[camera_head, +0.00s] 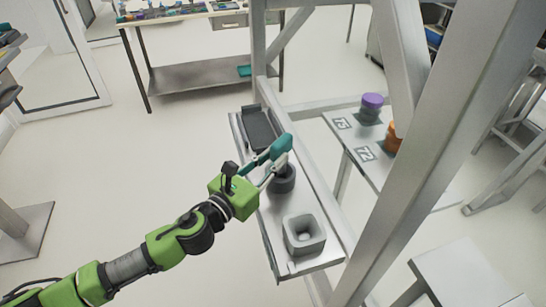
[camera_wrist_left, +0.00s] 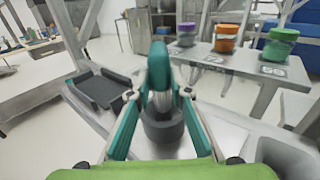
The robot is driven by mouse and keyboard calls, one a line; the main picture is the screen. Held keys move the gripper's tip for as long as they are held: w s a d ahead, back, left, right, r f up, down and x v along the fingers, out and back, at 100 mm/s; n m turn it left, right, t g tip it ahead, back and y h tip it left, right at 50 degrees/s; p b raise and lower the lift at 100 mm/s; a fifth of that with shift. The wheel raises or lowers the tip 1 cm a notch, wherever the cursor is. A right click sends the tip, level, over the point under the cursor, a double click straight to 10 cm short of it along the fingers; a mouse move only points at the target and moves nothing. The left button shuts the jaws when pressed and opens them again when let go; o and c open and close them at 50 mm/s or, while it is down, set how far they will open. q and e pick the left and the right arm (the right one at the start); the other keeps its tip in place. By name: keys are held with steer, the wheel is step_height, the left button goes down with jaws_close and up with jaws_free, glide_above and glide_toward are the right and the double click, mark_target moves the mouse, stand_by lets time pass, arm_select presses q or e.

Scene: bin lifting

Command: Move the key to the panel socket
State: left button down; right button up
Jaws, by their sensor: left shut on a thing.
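My left gripper (camera_head: 278,149) is over the narrow grey shelf and is shut on the key (camera_wrist_left: 161,101), a grey piece largely hidden by the fingertips. A light grey block with an opening (camera_head: 304,236), possibly the socket, stands nearer on the shelf. My right gripper is out of view.
A dark shallow tray (camera_head: 260,130) sits at the shelf's far end. A large diagonal metal beam (camera_head: 440,140) rises right of the shelf. Beyond it, a side table holds a purple-lidded jar (camera_head: 371,106) and an orange jar (camera_head: 393,138). The floor left of the shelf is clear.

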mark_target(272, 144)
arm_select(q)
steer(key=shift+f+b, duration=1.55)
steer(key=shift+f, duration=0.45)
stand_by(0.8)
stand_by(0.4)
steer(key=c, duration=1.8)
jaws_free()
steer(key=o, duration=0.6)
steer(key=shift+r, duration=0.1)
step_height(272, 144, up, 9)
steer(key=p, duration=0.9)
steer(key=shift+p, duration=0.4)
